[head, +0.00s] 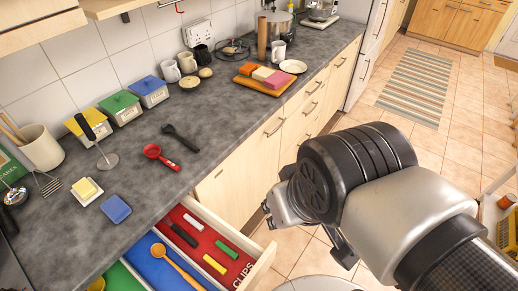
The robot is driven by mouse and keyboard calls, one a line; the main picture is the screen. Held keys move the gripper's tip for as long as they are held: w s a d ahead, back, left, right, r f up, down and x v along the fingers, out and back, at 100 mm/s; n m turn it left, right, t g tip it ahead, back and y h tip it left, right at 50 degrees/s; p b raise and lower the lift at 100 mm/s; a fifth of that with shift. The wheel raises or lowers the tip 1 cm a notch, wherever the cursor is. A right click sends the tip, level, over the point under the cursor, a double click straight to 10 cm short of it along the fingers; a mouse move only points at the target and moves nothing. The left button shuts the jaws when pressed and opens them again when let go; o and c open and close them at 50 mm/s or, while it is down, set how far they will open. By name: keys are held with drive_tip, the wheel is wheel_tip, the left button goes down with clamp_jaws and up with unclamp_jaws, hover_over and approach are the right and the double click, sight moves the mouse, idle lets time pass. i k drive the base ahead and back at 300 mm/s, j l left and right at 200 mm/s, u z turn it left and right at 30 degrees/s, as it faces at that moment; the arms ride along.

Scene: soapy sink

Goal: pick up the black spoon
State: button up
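The black spoon (181,139) lies flat on the dark grey counter, right of a red scoop (160,156) and clear of it. Its handle points toward the counter's front edge. My gripper (306,229) is in front of the counter, over the floor, to the right of and well apart from the spoon. Its two fingers stand apart and nothing shows between them. My wrist hides part of the gripper.
An open drawer (259,268) with coloured compartments juts out below the counter, holding markers and a wooden spoon. Lidded boxes (121,107), cups and a cutting board (262,84) with sponges stand along the counter. A black-handled tool (97,142) is left of the scoop.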

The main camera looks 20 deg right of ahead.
sight(166, 128)
drive_tip(key=i+l+u, duration=0.15)
drive_tip(key=l, duration=0.3)
drive_tip(key=i+l+u, duration=0.85)
drive_tip(key=i+l, duration=0.15)
drive_tip(key=l, duration=0.25)
drive_tip(key=i+u, duration=0.2)
drive_tip(key=i, duration=0.2)
